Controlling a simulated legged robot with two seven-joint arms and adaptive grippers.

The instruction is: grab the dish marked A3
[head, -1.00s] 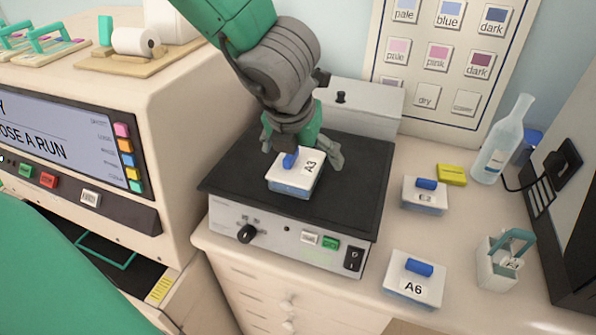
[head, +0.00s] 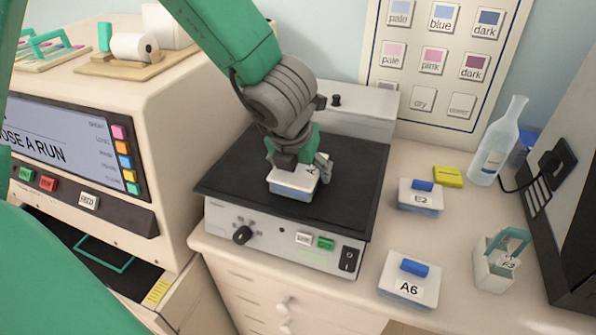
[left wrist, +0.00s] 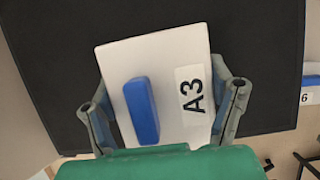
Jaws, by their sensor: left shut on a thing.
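The dish marked A3 (head: 293,187) is a pale box with a white lid. It sits on the black top of the hot plate (head: 345,195), with its lid partly hidden by my gripper in the head view. In the left wrist view the A3 dish (left wrist: 170,75) shows its blue handle and its label. My left gripper (head: 298,165) is over the dish, and its fingers (left wrist: 165,110) are shut on it at both sides. The dish appears to rest on the plate; I cannot tell if it is lifted. My right gripper is not in view.
Right of the hot plate stand the dish E2 (head: 420,198), the dish A6 (head: 410,280), a yellow block (head: 448,177), a clear bottle (head: 497,145) and a white carrier with a green handle (head: 497,265). A machine with a screen (head: 70,130) stands at left.

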